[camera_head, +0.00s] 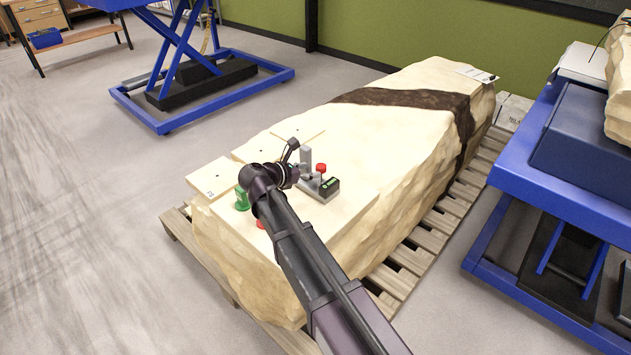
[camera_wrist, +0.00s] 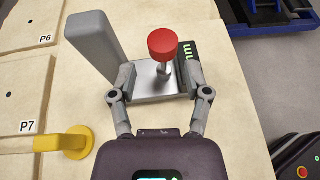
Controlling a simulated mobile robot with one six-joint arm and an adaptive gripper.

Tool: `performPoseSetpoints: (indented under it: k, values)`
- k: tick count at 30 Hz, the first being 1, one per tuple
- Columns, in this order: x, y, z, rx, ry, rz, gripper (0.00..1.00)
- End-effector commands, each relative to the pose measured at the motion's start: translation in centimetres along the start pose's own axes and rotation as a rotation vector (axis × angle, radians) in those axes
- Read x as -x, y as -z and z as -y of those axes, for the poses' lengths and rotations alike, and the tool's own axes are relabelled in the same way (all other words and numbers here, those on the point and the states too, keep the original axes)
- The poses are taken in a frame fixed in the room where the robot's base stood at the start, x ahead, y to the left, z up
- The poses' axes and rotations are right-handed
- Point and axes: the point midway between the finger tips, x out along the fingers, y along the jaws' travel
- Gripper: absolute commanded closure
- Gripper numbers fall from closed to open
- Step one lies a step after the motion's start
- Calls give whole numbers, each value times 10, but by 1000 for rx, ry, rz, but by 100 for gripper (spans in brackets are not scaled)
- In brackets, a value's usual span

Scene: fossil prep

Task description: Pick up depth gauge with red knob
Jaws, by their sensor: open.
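The depth gauge (camera_head: 329,188) is a grey block with an upright grey post, a red knob on top and a small green display. It sits on the pale stone block. In the wrist view the gauge (camera_wrist: 95,48) shows its tall post at upper left, and its red knob (camera_wrist: 163,45) stands on a silver stem. My gripper (camera_wrist: 159,80) is open, with one finger on each side of the gauge's base near the stem. I cannot tell whether the fingers touch it. In the head view my arm partly hides the objects beside it.
A green object (camera_head: 242,199) and a partly hidden red one (camera_head: 261,224) lie left of the gauge. A yellow handle (camera_wrist: 62,143) lies below the P7 plate (camera_wrist: 28,95) and P6 plate (camera_wrist: 25,22). A blue lift table (camera_head: 560,190) stands right of the stone.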

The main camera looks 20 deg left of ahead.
Motion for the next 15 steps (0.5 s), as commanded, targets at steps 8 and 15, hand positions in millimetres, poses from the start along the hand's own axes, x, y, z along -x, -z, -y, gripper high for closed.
performPoseSetpoints:
  k: [8, 15]
  values:
    - [-14, 2, 2, 0, 1, 0, 37]
    - [-42, 4, 3, 0, 1, 0, 37]
